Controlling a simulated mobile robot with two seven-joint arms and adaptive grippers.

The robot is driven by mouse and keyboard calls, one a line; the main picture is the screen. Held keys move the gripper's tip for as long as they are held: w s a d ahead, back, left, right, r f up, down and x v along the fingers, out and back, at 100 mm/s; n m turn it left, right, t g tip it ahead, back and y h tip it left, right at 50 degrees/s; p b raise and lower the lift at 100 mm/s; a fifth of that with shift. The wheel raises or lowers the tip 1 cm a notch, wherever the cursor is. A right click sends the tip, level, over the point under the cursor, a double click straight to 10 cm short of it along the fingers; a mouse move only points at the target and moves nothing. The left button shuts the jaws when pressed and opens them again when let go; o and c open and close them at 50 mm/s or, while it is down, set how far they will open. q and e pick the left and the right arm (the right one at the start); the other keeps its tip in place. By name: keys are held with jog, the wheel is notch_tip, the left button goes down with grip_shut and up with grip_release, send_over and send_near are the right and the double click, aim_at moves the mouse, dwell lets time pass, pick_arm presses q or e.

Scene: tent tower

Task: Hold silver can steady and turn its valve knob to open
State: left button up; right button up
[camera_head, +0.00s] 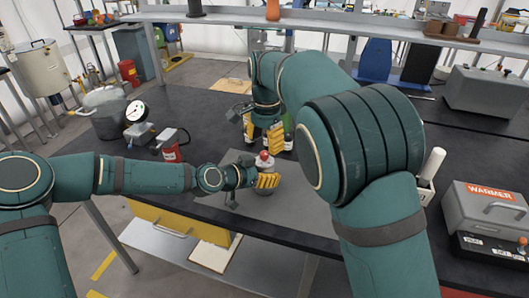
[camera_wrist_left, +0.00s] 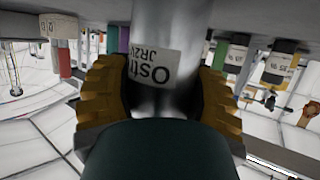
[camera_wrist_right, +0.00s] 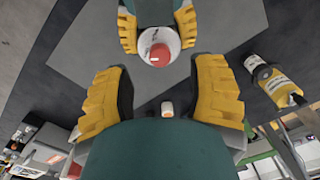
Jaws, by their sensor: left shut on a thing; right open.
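The silver can (camera_head: 264,191) stands on the grey mat, partly hidden by my left gripper (camera_head: 262,180). In the left wrist view the can (camera_wrist_left: 160,60) carries a white printed label, and yellow fingers flank it on both sides. My left gripper is shut on the can. The red valve knob (camera_head: 264,156) sits on top of it. The knob also shows in the right wrist view (camera_wrist_right: 160,54), beyond my fingertips. My right gripper (camera_head: 262,134) is open and empty, behind and above the can in the head view, apart from the knob.
A bottle with a yellow label (camera_wrist_right: 279,86) stands near my right gripper. A red canister (camera_head: 171,148) and a gauge (camera_head: 136,111) are to the left on the dark table. A grey warmer box (camera_head: 484,214) is at right. Bare mat (camera_head: 300,208) lies right of the can.

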aim_at(265, 152)
jog(key=shift+f, duration=2)
grip_shut()
